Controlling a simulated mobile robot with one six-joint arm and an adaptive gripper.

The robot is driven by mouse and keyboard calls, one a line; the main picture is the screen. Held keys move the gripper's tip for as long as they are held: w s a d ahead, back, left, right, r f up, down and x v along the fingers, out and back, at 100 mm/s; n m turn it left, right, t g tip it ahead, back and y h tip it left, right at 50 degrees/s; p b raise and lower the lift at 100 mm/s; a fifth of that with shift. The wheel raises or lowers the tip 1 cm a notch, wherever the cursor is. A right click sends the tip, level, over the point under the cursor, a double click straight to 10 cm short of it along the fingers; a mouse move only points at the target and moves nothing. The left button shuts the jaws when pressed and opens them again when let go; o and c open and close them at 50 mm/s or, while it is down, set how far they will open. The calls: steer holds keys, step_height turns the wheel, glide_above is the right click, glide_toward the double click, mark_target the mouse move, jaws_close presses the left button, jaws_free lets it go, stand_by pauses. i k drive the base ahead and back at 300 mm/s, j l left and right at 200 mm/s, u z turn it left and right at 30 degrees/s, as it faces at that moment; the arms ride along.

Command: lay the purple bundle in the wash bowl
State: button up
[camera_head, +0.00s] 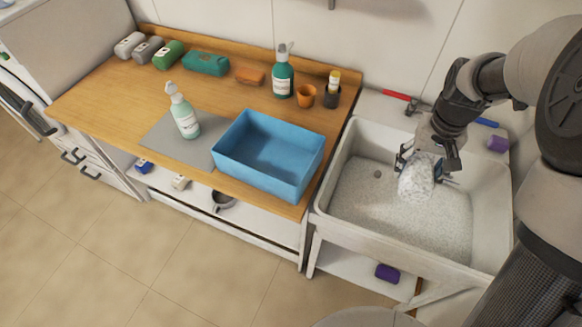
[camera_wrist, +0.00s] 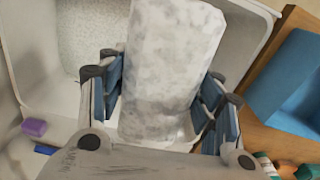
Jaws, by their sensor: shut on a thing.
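My gripper (camera_head: 428,170) is shut on a white and grey mottled bundle (camera_head: 416,180), held over the white wash bowl (camera_head: 345,150). In the wrist view the mottled bundle (camera_wrist: 172,60) stands between the blue finger pads. I cannot tell whether its lower end touches the bowl's speckled floor. One purple bundle (camera_head: 387,273) lies on the shelf below the bowl. A smaller purple piece (camera_head: 497,143) sits on the bowl's back right ledge, and it also shows in the wrist view (camera_wrist: 34,128). Neither purple thing is in my gripper.
A blue tub (camera_head: 268,155) stands on the wooden counter left of the bowl. Pump bottles (camera_head: 283,75), an orange cup (camera_head: 305,96) and several rolled bundles (camera_head: 168,54) are on the counter. Red and blue handled tools (camera_head: 400,97) lie along the bowl's back ledge.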

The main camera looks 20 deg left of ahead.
mark_target(270, 162)
steer(key=j+u, duration=0.1)
steer(key=u, duration=0.3)
steer(key=i+j+u, duration=0.1)
steer(key=u, duration=0.3)
steer(key=i+u, duration=0.15)
steer(key=u, duration=0.2)
steer(key=i+u, duration=0.1)
steer(key=u, duration=0.3)
steer(key=i, duration=0.4)
